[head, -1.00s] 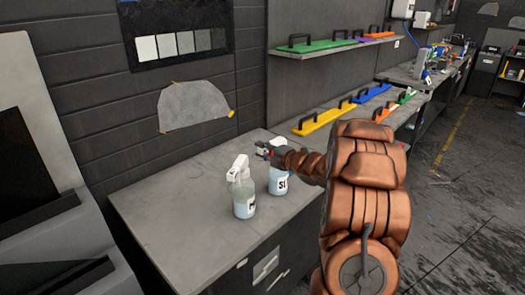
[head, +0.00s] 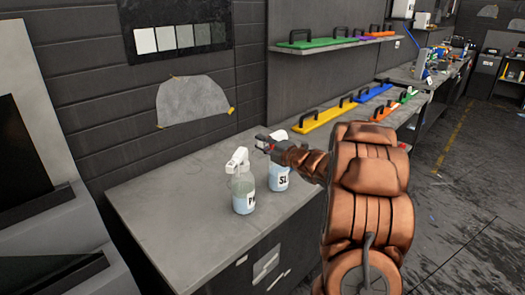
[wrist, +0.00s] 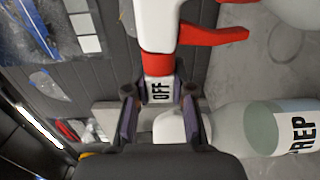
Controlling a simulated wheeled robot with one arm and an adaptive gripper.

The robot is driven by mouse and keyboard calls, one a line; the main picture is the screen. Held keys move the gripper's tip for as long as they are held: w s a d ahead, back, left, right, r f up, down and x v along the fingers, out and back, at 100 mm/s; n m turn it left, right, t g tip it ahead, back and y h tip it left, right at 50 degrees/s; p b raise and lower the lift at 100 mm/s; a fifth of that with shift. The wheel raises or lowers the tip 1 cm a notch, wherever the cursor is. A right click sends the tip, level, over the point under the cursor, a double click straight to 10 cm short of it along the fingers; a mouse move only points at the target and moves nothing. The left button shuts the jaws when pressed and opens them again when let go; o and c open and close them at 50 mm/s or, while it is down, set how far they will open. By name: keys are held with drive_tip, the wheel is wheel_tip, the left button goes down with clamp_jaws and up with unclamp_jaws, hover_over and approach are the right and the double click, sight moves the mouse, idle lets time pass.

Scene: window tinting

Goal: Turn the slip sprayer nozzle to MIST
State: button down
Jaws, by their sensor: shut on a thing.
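The slip sprayer (head: 279,180) stands upright on the grey worktop, its label partly showing as "SL". In the wrist view its white head (wrist: 157,25) has a red trigger (wrist: 215,36) and a red collar (wrist: 158,66). The white nozzle (wrist: 158,90) beyond the collar reads "OFF" towards the camera. My gripper (wrist: 158,98) has a finger on each side of the nozzle and is shut on it. In the head view my gripper (head: 266,144) is at the sprayer's head, hiding part of it. No MIST marking shows.
The PREP bottle (head: 243,194) stands close to the left of the slip sprayer; it also shows in the wrist view (wrist: 262,128), near my gripper. The worktop (head: 170,195) to the left is clear. Coloured handled tools (head: 323,119) lie on a ledge behind.

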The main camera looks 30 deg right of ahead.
idle(0.3)
drive_tip(key=c, duration=1)
unclamp_jaws()
drive_tip(key=shift+o, duration=0.2)
drive_tip(key=shift+s, duration=0.15)
drive_tip(key=v, duration=1.1)
drive_tip(key=shift+s, duration=0.45)
drive_tip(key=shift+w+f, duration=0.1)
